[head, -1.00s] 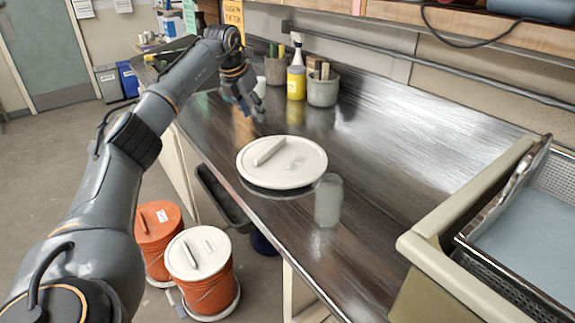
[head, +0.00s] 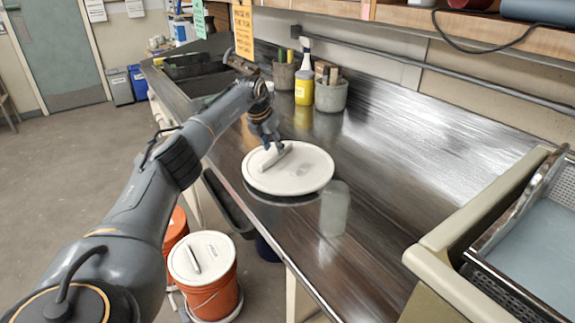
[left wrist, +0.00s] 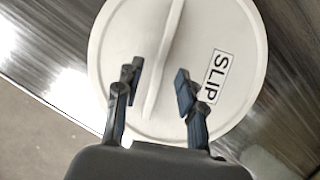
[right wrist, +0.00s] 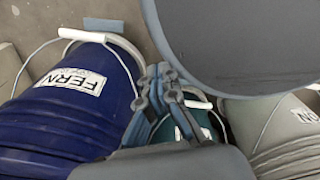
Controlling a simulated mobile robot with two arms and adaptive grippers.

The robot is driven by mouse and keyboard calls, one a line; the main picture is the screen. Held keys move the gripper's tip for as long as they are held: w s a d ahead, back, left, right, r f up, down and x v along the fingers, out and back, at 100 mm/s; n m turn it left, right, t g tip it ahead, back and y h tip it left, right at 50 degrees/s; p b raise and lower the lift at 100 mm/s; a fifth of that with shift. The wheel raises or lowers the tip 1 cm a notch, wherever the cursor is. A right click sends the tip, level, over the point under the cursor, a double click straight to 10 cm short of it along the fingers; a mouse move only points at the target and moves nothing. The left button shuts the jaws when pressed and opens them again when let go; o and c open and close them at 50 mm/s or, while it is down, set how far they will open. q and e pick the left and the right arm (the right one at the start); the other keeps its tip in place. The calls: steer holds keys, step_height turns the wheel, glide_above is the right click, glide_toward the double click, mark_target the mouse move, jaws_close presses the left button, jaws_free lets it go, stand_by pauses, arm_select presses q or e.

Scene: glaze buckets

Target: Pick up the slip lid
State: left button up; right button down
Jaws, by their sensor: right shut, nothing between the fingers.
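The slip lid (head: 313,166) is a round white lid with a raised bar handle, flat on the metal counter near its front edge. In the left wrist view the lid (left wrist: 230,45) bears a label reading SLIP. My left gripper (head: 270,148) is above the lid at its handle. In the left wrist view my left gripper (left wrist: 158,82) is open, with one finger on each side of the handle (left wrist: 162,65); a gap shows on both sides. My right gripper (right wrist: 160,78) is shut and empty, low among buckets, and is out of the head view.
An orange bucket with a white lid (head: 200,255) stands on the floor beside the counter. A translucent cup (head: 334,210) is close to the slip lid. A spray bottle (head: 304,88) and brush pot (head: 331,96) stand behind. The right wrist view shows a blue FERN bucket (right wrist: 65,115).

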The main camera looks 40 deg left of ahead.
mark_target(276, 153)
arm_select(q)
steer(key=shift+x, duration=1.6)
steer(key=shift+w+f, duration=0.1)
steer(key=shift+c, duration=0.4)
jaws_close()
